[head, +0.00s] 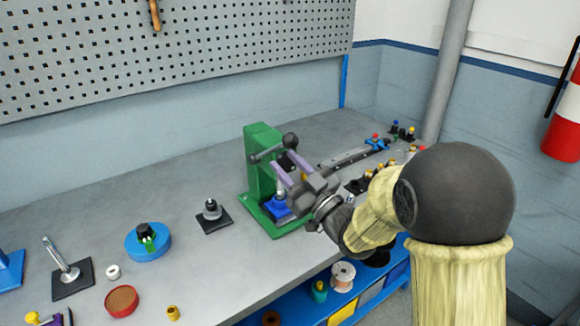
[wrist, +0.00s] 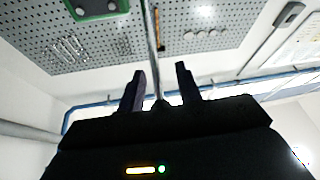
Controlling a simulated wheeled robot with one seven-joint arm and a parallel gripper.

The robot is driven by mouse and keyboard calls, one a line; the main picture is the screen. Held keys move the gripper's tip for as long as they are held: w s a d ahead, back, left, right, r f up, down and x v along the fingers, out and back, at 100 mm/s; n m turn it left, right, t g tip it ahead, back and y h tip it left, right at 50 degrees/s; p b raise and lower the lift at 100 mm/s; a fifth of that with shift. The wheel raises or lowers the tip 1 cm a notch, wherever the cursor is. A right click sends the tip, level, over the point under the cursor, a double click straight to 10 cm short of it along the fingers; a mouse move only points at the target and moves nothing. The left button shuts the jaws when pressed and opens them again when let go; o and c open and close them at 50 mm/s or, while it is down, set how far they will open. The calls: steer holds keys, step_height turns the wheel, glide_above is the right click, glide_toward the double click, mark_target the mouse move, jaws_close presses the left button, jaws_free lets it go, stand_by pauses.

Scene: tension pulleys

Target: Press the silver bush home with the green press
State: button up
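The green press (head: 262,165) stands on the bench, with a dark lever (head: 266,154) and a black ball knob (head: 291,140) near its top. A small silver piece, which looks like the silver bush (head: 280,195), sits on a blue block (head: 279,207) at the press base; my gripper partly hides this area. My gripper (head: 283,160) has its purple fingers apart, close in front of the press and just below the knob. In the wrist view, a thin grey rod shows between the open fingers (wrist: 161,72); I cannot tell whether they touch it. A green part (wrist: 97,8) shows at the top.
Left of the press are a black plate with a silver post (head: 211,210), a blue round holder (head: 148,241), a red round dish (head: 121,300) and a lever stand (head: 68,268). Small parts and a grey rail (head: 345,157) lie to the right. Bare bench (head: 210,270) lies in front.

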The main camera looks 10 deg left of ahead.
steer(key=b+v, duration=0.6)
steer(key=v, duration=1.1)
steer(key=shift+f, duration=0.15)
steer(key=shift+s+d, duration=0.1)
steer(key=shift+d, duration=0.05)
